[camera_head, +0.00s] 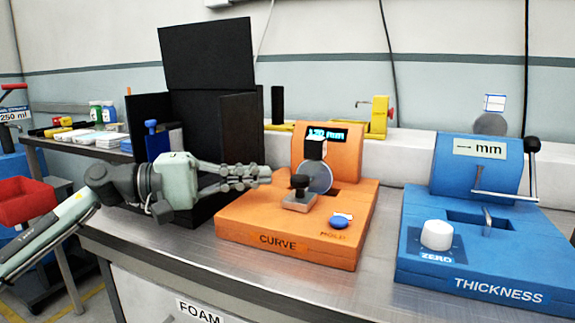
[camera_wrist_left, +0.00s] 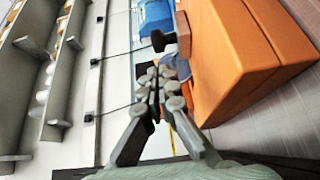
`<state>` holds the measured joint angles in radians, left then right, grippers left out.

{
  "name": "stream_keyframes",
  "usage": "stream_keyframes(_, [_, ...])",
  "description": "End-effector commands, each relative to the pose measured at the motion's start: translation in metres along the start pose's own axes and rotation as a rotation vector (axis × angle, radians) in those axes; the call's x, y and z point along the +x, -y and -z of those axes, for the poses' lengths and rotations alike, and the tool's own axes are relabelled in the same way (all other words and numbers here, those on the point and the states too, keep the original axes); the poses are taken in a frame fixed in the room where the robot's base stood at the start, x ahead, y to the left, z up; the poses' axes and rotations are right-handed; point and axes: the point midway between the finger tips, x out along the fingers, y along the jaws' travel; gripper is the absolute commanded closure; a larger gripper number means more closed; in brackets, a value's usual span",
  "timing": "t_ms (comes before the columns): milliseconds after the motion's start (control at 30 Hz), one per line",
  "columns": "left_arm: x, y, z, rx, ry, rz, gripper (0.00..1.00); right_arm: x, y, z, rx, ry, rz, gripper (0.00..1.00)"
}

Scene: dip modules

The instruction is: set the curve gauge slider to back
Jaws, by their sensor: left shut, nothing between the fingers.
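The orange curve gauge (camera_head: 258,222) stands on the metal bench, with "CURVE" on its front and a lit display (camera_head: 327,135) on its upright back. A metal block with a black knob (camera_head: 299,183), apparently the slider, sits on its top in front of a round grey disc (camera_head: 318,177). The knob also shows in the left wrist view (camera_wrist_left: 158,41), just past my fingertips. My left gripper (camera_head: 266,174) is shut and empty, its tips just left of the knob with a small gap seen from the head. Contact cannot be told. My right gripper is out of view.
A blue thickness gauge (camera_head: 480,266) with a white ZERO knob (camera_head: 436,235) stands to the right. A blue button (camera_head: 338,222) is on the orange gauge's front right. Black panels (camera_head: 205,55) stand behind my left arm. A yellow device (camera_head: 378,118) is at the back.

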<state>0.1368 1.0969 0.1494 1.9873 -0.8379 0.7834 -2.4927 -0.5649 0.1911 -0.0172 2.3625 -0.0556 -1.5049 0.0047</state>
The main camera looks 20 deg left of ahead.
Motion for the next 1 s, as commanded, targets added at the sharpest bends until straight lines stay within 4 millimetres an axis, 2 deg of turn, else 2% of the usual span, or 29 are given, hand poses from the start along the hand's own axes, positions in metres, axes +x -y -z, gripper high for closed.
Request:
stream_keyframes(33, [0.01,-0.006,0.0,0.002,0.002,-0.002,1.0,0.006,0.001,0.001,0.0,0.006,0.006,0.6])
stream_keyframes(200, [0.035,-0.005,0.0,0.001,0.001,-0.003,1.0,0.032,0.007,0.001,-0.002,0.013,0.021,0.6])
stream_keyframes(400, [0.053,-0.002,0.0,0.0,0.001,-0.001,1.0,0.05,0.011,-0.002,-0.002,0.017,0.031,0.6])
stream_keyframes(867, [0.055,0.001,-0.001,0.0,0.0,0.0,1.0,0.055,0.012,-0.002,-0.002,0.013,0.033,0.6])
stream_keyframes(1000, [0.05,0.006,-0.005,0.002,-0.001,0.0,1.0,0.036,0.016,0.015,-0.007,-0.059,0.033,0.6])
